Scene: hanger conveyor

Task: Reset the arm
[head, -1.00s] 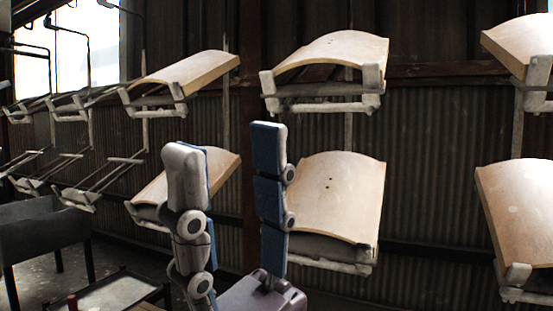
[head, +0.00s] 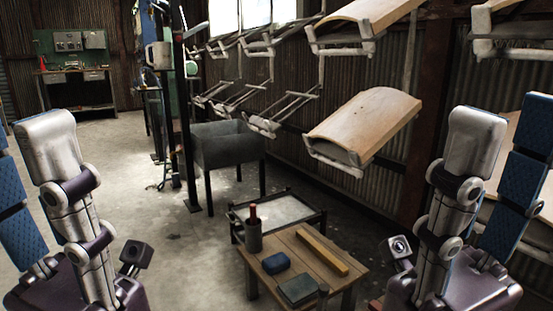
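My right gripper (head: 510,112) stands at the right of the head view, fingers pointing up. Its grey finger and blue-padded finger are spread apart with nothing between them. My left gripper (head: 22,132) stands at the left edge, also fingers up. Its grey finger and blue-padded finger are apart and empty; the blue one is partly cut off by the picture edge. Neither gripper touches anything. Curved wooden panels hang on white hanger frames; one lower panel (head: 365,125) and one upper panel (head: 362,17) show to the left of my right gripper.
A low wooden table (head: 318,262) carries a dark cup, a blue block, a dark box and a yellow bar. Behind it stand a dark-framed tray (head: 285,212) and a grey bin on legs (head: 228,145). Empty hangers (head: 263,123) line the wall. Concrete floor (head: 120,165) is clear at left.

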